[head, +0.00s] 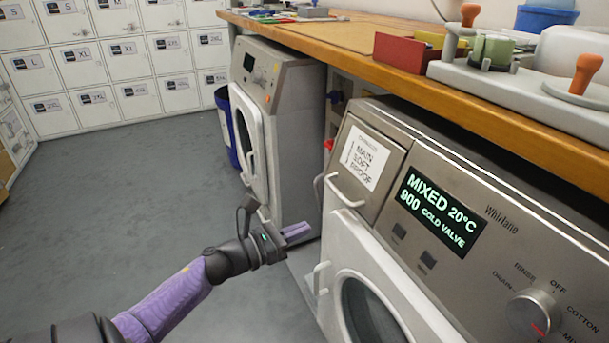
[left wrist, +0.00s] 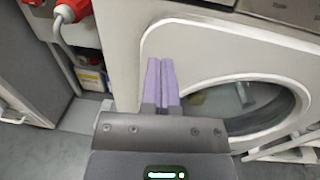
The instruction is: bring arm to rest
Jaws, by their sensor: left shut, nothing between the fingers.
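My left gripper (head: 298,233) is in front of the gap between the two washing machines, near the door of the nearer one. Its purple fingers are shut with nothing between them. In the left wrist view the shut fingers (left wrist: 161,62) show in front of the round door (left wrist: 240,103) of a machine. My left arm (head: 170,299) reaches in from the lower left of the head view. My right gripper is not seen in either view.
The nearer washing machine (head: 480,205) has a lit display and a knob. A second machine (head: 290,95) stands beyond. A wooden counter (head: 480,95) runs above them. White lockers (head: 100,60) line the back. Grey floor (head: 110,200) is clear at left. A blue bin (head: 225,120) stands beyond.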

